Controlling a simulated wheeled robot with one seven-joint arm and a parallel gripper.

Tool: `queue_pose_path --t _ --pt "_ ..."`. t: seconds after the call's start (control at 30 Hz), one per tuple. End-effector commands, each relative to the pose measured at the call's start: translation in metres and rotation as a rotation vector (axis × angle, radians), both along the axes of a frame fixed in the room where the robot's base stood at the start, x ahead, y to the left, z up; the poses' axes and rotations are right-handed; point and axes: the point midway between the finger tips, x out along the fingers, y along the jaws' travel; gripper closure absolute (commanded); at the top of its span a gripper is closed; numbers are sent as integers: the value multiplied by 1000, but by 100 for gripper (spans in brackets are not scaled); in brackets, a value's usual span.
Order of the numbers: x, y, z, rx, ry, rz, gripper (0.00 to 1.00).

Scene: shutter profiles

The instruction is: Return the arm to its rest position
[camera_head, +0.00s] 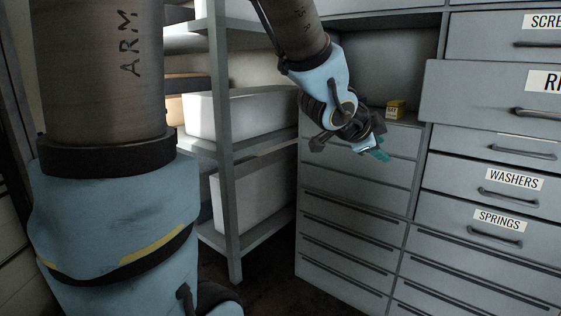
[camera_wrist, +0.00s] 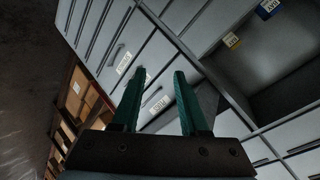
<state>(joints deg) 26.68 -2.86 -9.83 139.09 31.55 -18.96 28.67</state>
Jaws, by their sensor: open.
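My arm reaches out from the upper middle of the head view, and my gripper (camera_head: 379,149) hangs in the air in front of the grey drawer cabinet. In the wrist view my gripper (camera_wrist: 155,98) shows two teal fingers spread apart with nothing between them. It is open and empty. Drawer fronts with small white labels lie beyond the fingers, clear of them.
A shelf rack (camera_head: 226,150) with white bins (camera_head: 245,113) stands to the left.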

Motion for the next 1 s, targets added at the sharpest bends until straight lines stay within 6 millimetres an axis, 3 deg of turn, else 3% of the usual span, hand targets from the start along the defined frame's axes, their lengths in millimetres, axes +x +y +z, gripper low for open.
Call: queue_pose_path --t 0.03,0.1,0.27,0.4,0.63,0.7,1.0 --pt "14 31 -18 9 86 122 56" --pt "25 74 -44 12 216 301 56" --pt "22 168 -97 -8 511 710 56" --pt "-5 228 -130 -41 736 1016 56" --pt "-72 292 -167 -126 1097 1489 56" --pt "-70 288 -141 -124 1086 1472 56" --pt "-69 287 -72 -121 1080 1464 56"
